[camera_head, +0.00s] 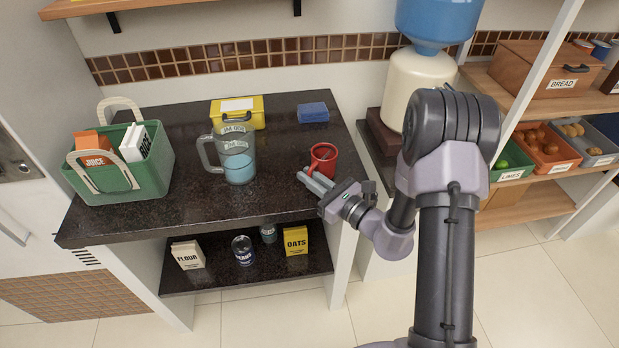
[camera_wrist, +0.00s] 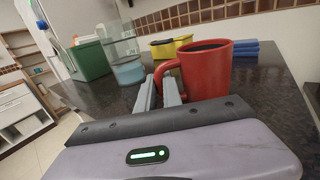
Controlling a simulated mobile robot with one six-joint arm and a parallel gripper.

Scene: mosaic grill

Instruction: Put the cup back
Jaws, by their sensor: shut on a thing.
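A red cup (camera_head: 323,158) is upright at the right end of the dark counter (camera_head: 270,185). In the wrist view the cup (camera_wrist: 206,72) stands just beyond my fingers, with its handle on the left side and a dark inside. My gripper (camera_head: 312,181) reaches in from the right, and its fingers are shut on the cup's handle. In the wrist view my gripper (camera_wrist: 160,88) has its two fingertips at the handle, close to the cup's wall. I cannot tell whether the cup touches the counter.
A jug (camera_head: 238,158) with blue liquid, a green basket (camera_head: 150,172), a yellow box (camera_head: 238,113) and blue cloths (camera_head: 313,112) are on the counter. A water dispenser (camera_head: 414,85) stands at the back right. The counter's middle is clear. A lower shelf (camera_head: 215,277) holds several foods.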

